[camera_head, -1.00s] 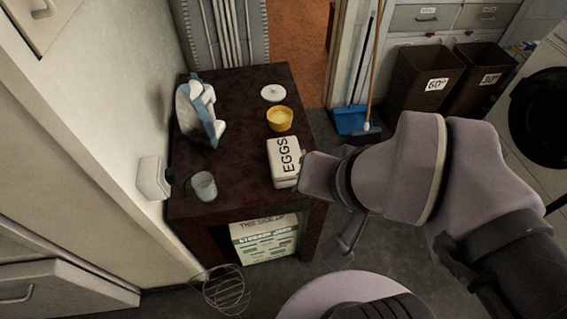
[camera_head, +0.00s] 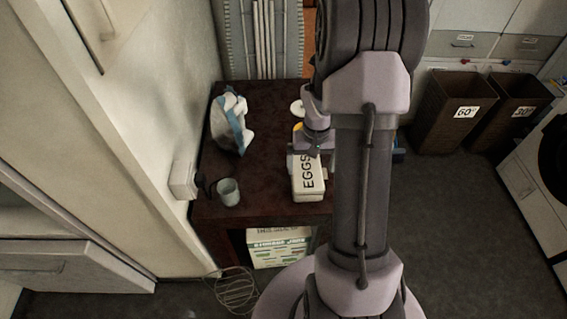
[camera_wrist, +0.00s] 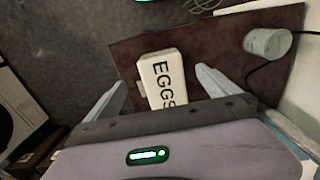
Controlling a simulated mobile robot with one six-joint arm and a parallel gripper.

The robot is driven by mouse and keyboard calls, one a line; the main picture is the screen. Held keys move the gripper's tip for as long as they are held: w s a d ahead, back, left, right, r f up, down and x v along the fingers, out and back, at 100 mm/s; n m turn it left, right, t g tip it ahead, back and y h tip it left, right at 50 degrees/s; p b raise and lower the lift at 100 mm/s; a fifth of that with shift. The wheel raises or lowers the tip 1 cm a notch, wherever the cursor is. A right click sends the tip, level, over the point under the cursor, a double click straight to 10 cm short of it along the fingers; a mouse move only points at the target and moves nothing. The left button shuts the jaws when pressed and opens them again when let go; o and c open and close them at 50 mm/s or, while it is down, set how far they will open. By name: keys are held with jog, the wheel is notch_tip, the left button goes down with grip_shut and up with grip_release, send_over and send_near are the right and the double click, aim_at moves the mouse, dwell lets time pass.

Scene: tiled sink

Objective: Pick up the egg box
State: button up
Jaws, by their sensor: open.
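The egg box (camera_head: 309,184) is a white box with a rounded lid and the black word EGGS, on the dark brown table near its front right edge. In the wrist view the egg box (camera_wrist: 166,76) lies between and beyond the two fingers, its near end hidden by the gripper body. My gripper (camera_wrist: 164,90) is open, one finger to each side of the box, and holds nothing. In the head view my gripper (camera_head: 309,163) is over the far end of the box. Whether a finger touches the box I cannot tell.
A grey cup (camera_head: 228,191) and a blue-and-white bag (camera_head: 229,124) stand at the table's left. A white lid (camera_head: 297,107) and a partly hidden yellow bowl (camera_head: 298,127) lie behind the box. The table (camera_head: 262,168) is bare left of the box.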

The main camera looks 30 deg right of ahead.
aim_at(309, 187)
notch_tip(309, 187, down, 10)
jog(key=b, duration=0.3)
jog(key=shift+s, duration=0.1)
jog(key=f+b, duration=0.3)
jog(key=f, duration=0.2)
jog(key=shift+d+f, duration=0.2)
jog(key=shift+r, duration=0.15)
jog(key=shift+w, duration=0.2)
jog(key=c, duration=1.6)
jog(key=shift+r, duration=0.15)
